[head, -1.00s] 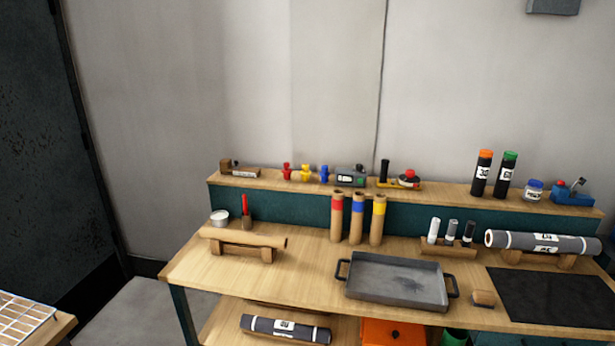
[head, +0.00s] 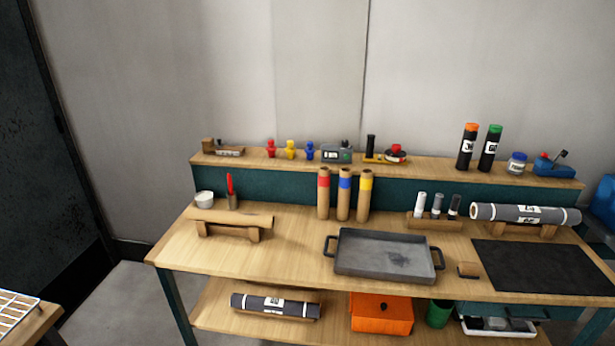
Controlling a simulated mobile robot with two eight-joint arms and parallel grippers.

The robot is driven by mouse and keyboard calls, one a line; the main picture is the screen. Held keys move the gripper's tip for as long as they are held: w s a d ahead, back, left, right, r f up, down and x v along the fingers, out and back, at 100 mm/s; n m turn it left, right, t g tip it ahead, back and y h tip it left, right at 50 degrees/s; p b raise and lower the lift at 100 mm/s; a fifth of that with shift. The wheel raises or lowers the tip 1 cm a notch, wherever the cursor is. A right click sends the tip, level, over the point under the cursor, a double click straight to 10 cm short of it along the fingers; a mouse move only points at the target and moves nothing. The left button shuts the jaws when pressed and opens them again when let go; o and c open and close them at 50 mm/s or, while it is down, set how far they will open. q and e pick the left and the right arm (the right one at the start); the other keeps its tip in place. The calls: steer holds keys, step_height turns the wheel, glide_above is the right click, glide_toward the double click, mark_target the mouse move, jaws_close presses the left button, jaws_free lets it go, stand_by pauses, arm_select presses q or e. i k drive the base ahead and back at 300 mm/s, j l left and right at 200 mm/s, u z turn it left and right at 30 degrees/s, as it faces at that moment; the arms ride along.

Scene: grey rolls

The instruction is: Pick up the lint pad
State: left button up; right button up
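A small tan block (head: 468,270) lies on the bench top between the grey metal tray (head: 352,268) and the black mat (head: 545,262). It may be the lint pad, but I cannot tell for certain at this size. Nothing covers it. Neither of my grippers shows in the head view.
The wooden bench (head: 225,255) holds a brown roll on a stand (head: 230,220), three upright tubes (head: 343,195) and a grey roll (head: 525,214). A raised back shelf (head: 225,162) carries small items. Below are another grey roll (head: 275,305) and an orange box (head: 382,313).

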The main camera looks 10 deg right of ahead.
mark_target(469, 270)
steer(key=z, duration=1.5)
steer(key=i+u, duration=0.1)
